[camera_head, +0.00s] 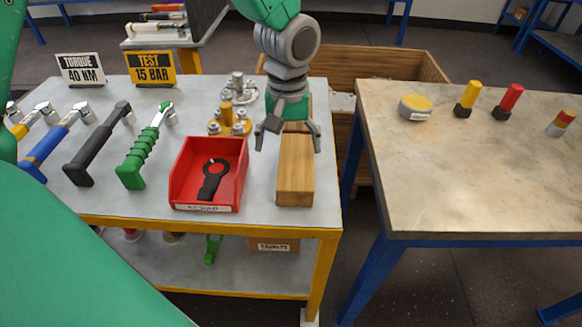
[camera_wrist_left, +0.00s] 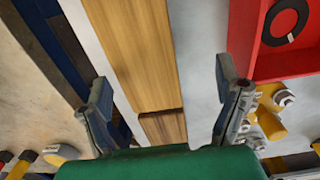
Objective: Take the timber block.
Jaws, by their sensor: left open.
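The timber block (camera_head: 295,172) is a long light-brown wooden bar lying near the right edge of the left table, beside the red bin. My left gripper (camera_head: 288,138) is over its far end, with its fingers apart on either side of the block. In the left wrist view, the block (camera_wrist_left: 143,50) runs between the two fingers of the open left gripper (camera_wrist_left: 165,105), with a visible gap on each side. Whether the fingers reach down to the block's height is hard to tell. My right gripper is not in view.
A red bin (camera_head: 179,177) holding a black ring-ended tool stands close left of the block. Flanged fittings (camera_head: 230,120) stand behind the bin. A gap separates this table from the right table (camera_head: 470,180).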

